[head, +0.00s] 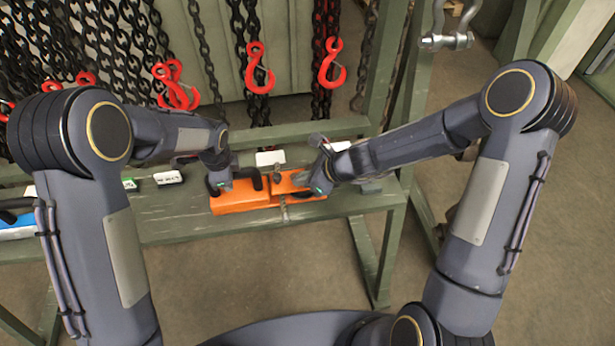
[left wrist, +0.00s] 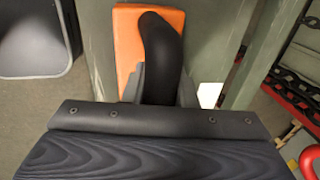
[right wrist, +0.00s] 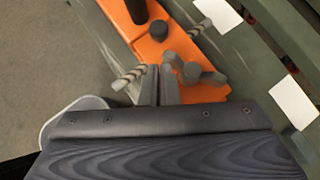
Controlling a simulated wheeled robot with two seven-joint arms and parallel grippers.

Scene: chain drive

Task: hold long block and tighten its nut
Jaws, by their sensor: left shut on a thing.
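The long orange block (head: 240,198) lies on the green bench, with a black handle (head: 247,174) on top. My left gripper (head: 222,184) is at the block's left part. In the left wrist view its fingers (left wrist: 160,84) stand on both sides of the black handle (left wrist: 162,45), shut on it. My right gripper (head: 318,185) is over the block's right end. In the right wrist view its fingertips (right wrist: 159,72) are together, with nothing visible between them. A grey winged nut (right wrist: 205,77) is just right of the fingers. A threaded rod (right wrist: 130,77) sticks out of the block's side.
White labels (head: 270,157) lie along the bench (head: 165,225). A blue object (head: 17,228) is at the bench's far left. Black chains with red hooks (head: 256,68) hang behind. Floor in front of the bench is clear.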

